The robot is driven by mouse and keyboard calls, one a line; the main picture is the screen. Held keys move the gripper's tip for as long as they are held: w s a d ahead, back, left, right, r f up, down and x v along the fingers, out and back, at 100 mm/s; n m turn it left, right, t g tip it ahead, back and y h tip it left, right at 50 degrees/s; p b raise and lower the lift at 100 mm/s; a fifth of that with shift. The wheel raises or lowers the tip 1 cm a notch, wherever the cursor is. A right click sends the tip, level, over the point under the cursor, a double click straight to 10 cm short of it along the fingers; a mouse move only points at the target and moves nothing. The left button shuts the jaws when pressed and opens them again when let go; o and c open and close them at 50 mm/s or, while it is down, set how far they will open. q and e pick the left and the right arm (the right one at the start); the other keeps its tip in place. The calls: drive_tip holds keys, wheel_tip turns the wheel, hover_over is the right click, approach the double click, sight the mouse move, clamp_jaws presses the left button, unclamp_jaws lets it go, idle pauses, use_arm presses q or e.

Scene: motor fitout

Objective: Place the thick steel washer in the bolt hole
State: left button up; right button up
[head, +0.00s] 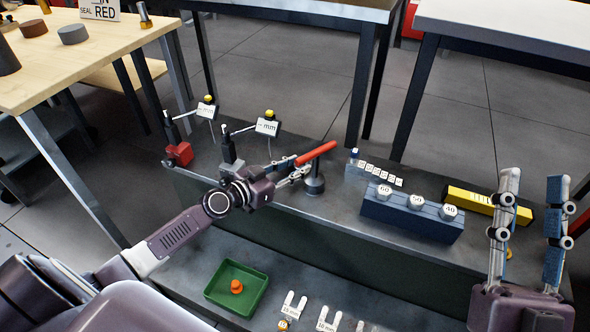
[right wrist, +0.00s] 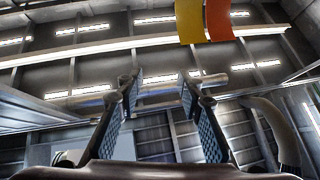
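I cannot make out the thick steel washer or the bolt hole for certain in either view. My left gripper (head: 296,172) reaches over the dark bench beside a red handle (head: 316,153) and a dark round-based post (head: 314,183). Its fingers are small and partly overlapped there, so I cannot tell whether they hold anything. My right gripper (head: 530,215) points upward at the right, with its fingers wide apart and nothing between them. In the right wrist view my right gripper (right wrist: 162,95) is also open and empty, facing the ceiling.
A blue block (head: 410,218) carries grey cylinders marked 60, 50 and 40. Behind it are a small labelled rack (head: 372,172) and a yellow case (head: 480,208). Dial gauges stand back left. A green tray (head: 218,290) with an orange piece and white forked pieces (head: 292,305) lie in front.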

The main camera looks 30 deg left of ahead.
idle(0.5)
use_arm(q)
drive_tip(key=shift+f, duration=0.1)
drive_tip(key=o, duration=0.9)
drive_tip(key=shift+o, duration=0.2)
